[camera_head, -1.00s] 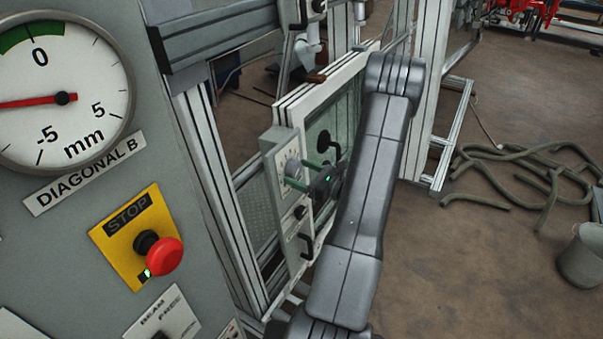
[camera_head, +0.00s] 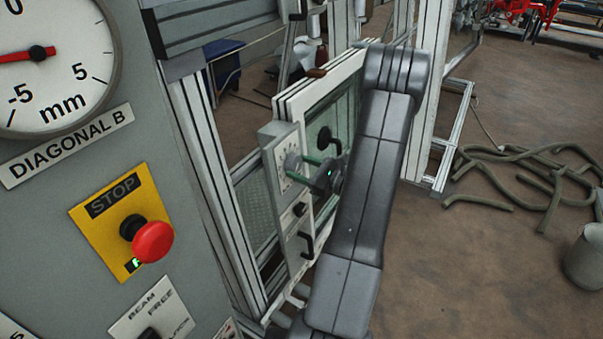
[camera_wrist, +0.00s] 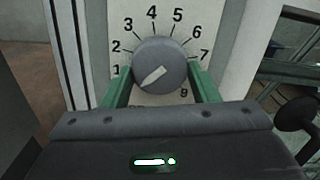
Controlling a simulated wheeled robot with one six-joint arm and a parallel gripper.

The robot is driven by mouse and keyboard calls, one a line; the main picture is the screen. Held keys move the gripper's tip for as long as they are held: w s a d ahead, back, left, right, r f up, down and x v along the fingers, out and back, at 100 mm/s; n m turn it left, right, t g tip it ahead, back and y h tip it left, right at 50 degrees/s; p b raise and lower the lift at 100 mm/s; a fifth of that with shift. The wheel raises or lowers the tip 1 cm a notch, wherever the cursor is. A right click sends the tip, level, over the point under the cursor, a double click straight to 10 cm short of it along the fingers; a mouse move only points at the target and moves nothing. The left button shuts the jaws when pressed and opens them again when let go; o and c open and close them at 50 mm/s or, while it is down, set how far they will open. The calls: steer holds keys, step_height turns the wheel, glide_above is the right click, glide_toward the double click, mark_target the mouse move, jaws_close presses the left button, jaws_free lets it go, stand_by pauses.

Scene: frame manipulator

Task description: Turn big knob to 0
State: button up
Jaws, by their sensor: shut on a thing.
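The big knob (camera_wrist: 160,62) is a round grey dial on a white plate (camera_wrist: 218,22) with black numbers around it. Its white pointer mark slants to the lower left, below the 1. The numbers 1 to 7 and the 9 show; the spot for 0 is hidden behind my gripper. My gripper (camera_wrist: 160,84) has its green fingers on the left and right sides of the knob and is shut on it. In the head view the knob (camera_head: 292,166) sits on the upper part of a pale panel (camera_head: 276,142), with my gripper's fingers reaching it from the right.
A black handle (camera_head: 307,244) and a small black knob (camera_head: 300,210) are below the big knob. A red stop button (camera_head: 152,241) and a gauge (camera_head: 60,85) are on the grey cabinet at left. Hoses (camera_head: 530,180) lie on the open floor at right.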

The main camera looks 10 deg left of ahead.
steer(key=o, duration=1)
steer(key=b+v, duration=0.1)
steer(key=v, duration=1.3)
steer(key=shift+b, duration=0.4)
steer(key=shift+a, duration=0.1)
steer(key=p+x, duration=0.2)
steer(key=x, duration=1.1)
steer(key=shift+w+a, duration=0.15)
steer(key=shift+a, duration=0.15)
